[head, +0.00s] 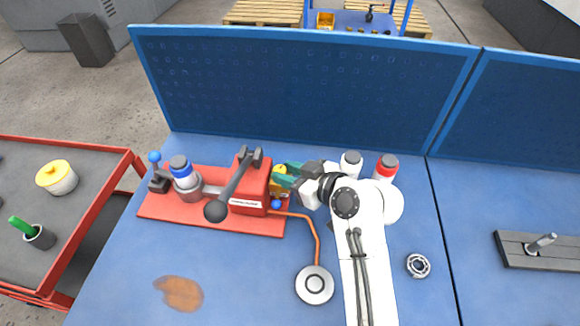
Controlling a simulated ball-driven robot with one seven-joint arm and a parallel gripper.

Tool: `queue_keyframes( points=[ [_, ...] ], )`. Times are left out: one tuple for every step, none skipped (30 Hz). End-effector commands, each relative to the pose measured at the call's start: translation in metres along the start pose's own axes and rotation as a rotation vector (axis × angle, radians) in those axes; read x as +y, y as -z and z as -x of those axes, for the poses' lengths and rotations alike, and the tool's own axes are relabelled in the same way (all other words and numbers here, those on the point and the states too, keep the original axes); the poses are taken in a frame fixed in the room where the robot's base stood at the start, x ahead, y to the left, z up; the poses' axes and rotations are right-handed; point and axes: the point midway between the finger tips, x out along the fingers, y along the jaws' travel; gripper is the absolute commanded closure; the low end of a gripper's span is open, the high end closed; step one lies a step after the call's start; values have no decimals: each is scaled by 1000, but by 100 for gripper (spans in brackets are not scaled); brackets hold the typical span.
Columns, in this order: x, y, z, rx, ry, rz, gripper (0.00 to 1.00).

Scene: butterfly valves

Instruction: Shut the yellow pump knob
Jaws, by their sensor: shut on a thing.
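A red pump (250,183) stands on a red base plate (230,216) on the blue bench. Its black lever with a ball end (216,211) leans toward me. The yellow knob (280,169) is at the pump's right side, mostly covered by my gripper. My gripper (283,175) reaches in from the right with teal fingers and is shut on the yellow knob. The knob's exact angle is hidden by the fingers.
A blue ball (277,204) sits just below the fingers. A copper pipe (314,240) runs to a round disc (315,285). Two bottles (351,164) (386,168) stand close behind my arm. A blue pegboard (300,95) closes the back. The front left bench is clear apart from a brown stain.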

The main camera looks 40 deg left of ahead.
Motion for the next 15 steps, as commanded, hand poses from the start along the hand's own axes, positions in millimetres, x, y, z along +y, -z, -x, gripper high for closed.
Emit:
queue_keyframes(
  points=[
    [-2,2,1,0,-26,-11,98],
    [-3,2,1,0,-42,-17,98],
    [-3,2,1,0,-62,-27,98],
    [-4,2,0,-1,-75,-31,98],
    [-4,2,0,0,-88,-37,98],
    [-4,2,0,0,-104,-42,98],
    [-4,2,0,0,-114,-47,98],
    [-4,1,0,0,-124,-52,98],
    [-4,1,0,0,-135,-56,98],
    [-4,1,0,-1,-143,-59,98],
    [-4,1,0,0,-149,-62,98],
    [-4,1,0,0,-156,-64,98],
    [-4,1,0,0,-161,-65,98],
    [-4,1,0,0,-164,-66,98],
    [-4,1,0,0,-167,-68,98]
  ],
)
